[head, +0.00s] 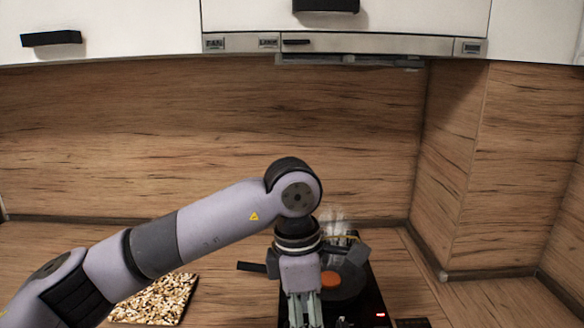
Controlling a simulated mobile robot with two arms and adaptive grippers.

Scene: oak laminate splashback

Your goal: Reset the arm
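My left arm (215,221) reaches in from the left and bends down at its wrist. My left gripper (304,310) points downward at the bottom of the head view, in front of the hob. Its fingertips are cut off by the frame edge, so I cannot tell whether it is open or holds anything. My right arm and gripper are not in view.
A dark pan (345,286) with an orange piece (330,280) stands on a black hob (372,302), partly hidden by my gripper. Pale steam rises there. A speckled board (157,300) lies at the left. White cabinets (110,25) and a hood (380,45) hang above.

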